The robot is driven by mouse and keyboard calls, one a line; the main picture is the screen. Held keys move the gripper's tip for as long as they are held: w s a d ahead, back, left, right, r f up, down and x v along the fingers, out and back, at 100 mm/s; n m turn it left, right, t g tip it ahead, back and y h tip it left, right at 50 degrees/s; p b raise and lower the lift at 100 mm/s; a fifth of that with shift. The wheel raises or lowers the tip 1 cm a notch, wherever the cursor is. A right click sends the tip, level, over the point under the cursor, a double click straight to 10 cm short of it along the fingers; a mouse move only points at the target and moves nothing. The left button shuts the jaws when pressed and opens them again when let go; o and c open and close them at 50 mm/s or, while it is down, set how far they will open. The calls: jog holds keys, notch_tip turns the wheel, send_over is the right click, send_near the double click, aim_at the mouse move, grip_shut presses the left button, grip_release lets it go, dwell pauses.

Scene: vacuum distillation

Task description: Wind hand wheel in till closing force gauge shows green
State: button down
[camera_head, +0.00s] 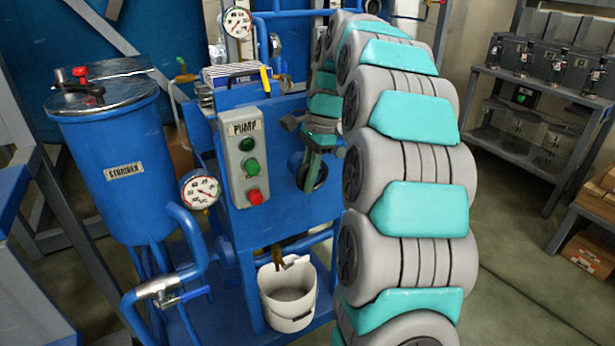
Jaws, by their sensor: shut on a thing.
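My gripper (318,150) is at the front of the blue pump unit, right of the PUMP box, at the end of my grey and teal arm. It is shut on the hand wheel (309,180), a dark ring of which only part shows below and behind the fingers. The arm hides the wheel's right side. A round white gauge (237,22) stands at the top of the unit and another gauge (200,190) sits at the lower left by the pipe.
A PUMP box (244,155) with green and red buttons is left of my gripper. A blue STRAINER tank (118,165) stands at left, and a white bucket (288,295) below. A grey rack (540,105) stands at right, with open floor before it.

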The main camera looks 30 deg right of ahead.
jog(key=c, duration=0.8)
grip_release()
jog(key=shift+c, duration=0.2)
jog(key=shift+r, duration=0.1)
